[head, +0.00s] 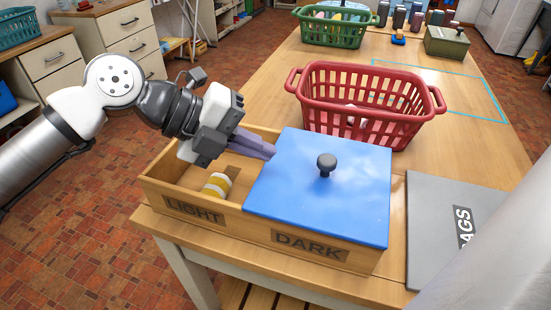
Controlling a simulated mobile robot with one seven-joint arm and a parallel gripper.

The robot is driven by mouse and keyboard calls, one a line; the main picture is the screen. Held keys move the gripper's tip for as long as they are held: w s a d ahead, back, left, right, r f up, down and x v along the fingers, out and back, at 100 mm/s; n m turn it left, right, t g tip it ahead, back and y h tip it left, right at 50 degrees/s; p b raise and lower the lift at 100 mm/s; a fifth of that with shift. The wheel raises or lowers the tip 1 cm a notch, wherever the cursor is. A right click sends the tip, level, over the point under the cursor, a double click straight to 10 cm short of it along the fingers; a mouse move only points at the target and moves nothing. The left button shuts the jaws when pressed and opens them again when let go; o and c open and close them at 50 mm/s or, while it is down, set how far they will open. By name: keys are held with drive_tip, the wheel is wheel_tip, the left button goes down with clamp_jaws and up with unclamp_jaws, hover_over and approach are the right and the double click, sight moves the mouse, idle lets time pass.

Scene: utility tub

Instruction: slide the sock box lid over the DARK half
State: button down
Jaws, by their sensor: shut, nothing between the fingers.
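The wooden sock box (258,228) stands at the table's front edge, with a LIGHT label on its left half and a DARK label on its right half. The blue lid (353,200) with a dark round knob lies over the DARK half, and its left edge is near the middle of the box. A yellow and white striped sock roll (217,185) lies in the open LIGHT half. My gripper (268,151) is shut and empty, with its fingers pointing right at the lid's upper left edge. I cannot tell whether the fingertips touch the lid.
A red basket (355,139) stands just behind the lid. A grey mat (432,235) with partly hidden lettering lies right of the box. A green basket (333,30), dark bottles (400,18) and a green box (446,42) stand at the far end. A blue outlined area (440,80) is mostly clear.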

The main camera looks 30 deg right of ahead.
drive_tip(key=v, duration=0.6)
drive_tip(key=shift+d+b, duration=0.1)
drive_tip(key=shift+b, duration=0.2)
